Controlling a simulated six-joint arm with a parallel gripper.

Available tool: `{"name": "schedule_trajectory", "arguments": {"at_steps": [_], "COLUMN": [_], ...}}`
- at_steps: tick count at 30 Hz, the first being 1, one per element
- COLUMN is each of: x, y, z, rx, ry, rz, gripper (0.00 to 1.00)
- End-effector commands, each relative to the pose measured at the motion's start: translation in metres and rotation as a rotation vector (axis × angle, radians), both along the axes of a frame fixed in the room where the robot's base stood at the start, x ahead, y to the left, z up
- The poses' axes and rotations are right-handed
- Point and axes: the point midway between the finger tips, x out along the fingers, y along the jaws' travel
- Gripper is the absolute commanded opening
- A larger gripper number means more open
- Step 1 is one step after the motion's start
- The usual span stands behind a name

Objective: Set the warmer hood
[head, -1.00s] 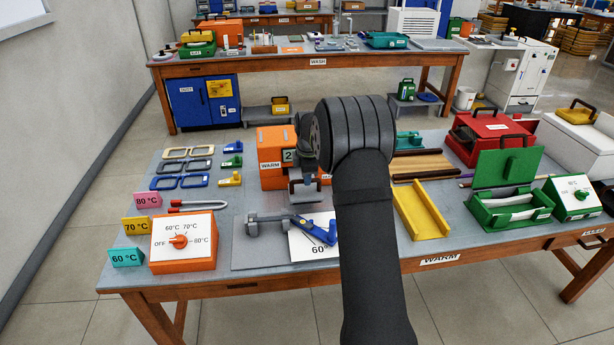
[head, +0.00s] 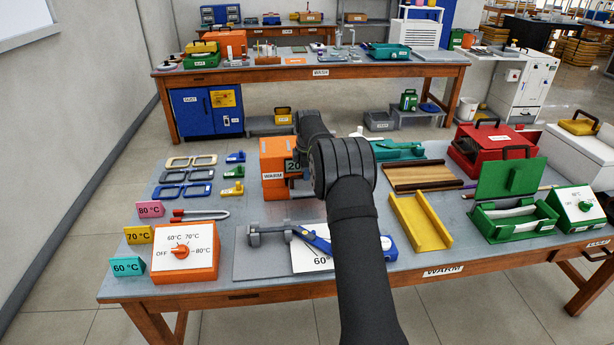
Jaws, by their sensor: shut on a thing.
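The orange warmer (head: 275,158), labelled WARM and showing a number starting with 20, stands at the back middle of the near bench. I cannot tell a separate hood from the warmer's body. My arm's dark wrist is at the warmer's right side and covers part of its front. The orange control box (head: 183,254) at the front left has a dial marked OFF, 60, 70 and 80 °C.
A grey fixture (head: 268,236) with a blue lever (head: 312,240) sits at front centre, partly behind my forearm. Eyeglass frames (head: 184,176) and coloured clips (head: 233,172) lie left of the warmer. A yellow channel (head: 420,222) and green box (head: 512,218) stand to the right.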

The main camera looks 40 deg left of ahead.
Motion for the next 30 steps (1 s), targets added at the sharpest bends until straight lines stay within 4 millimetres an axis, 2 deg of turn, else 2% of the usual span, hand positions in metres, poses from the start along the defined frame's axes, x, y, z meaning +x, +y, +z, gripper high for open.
{"name": "schedule_trajectory", "arguments": {"at_steps": [9, 10, 13, 23, 26, 30], "x": [0.001, 0.001, 0.001, 0.0, -0.001, -0.004], "y": [0.0, 0.0, 0.0, 0.0, -0.001, -0.005], "z": [0.0, 0.0, 0.0, 0.003, 0.012, 0.039], "rx": [-0.001, -0.001, -0.001, 0.0, 0.001, 0.002], "ry": [-0.001, -0.001, -0.001, 0.0, -0.001, -0.002], "rz": [0.0, 0.0, 0.0, 0.0, 0.0, 0.0], "gripper": [0.0, 0.18, 0.36, 0.36, 0.36, 0.36]}}
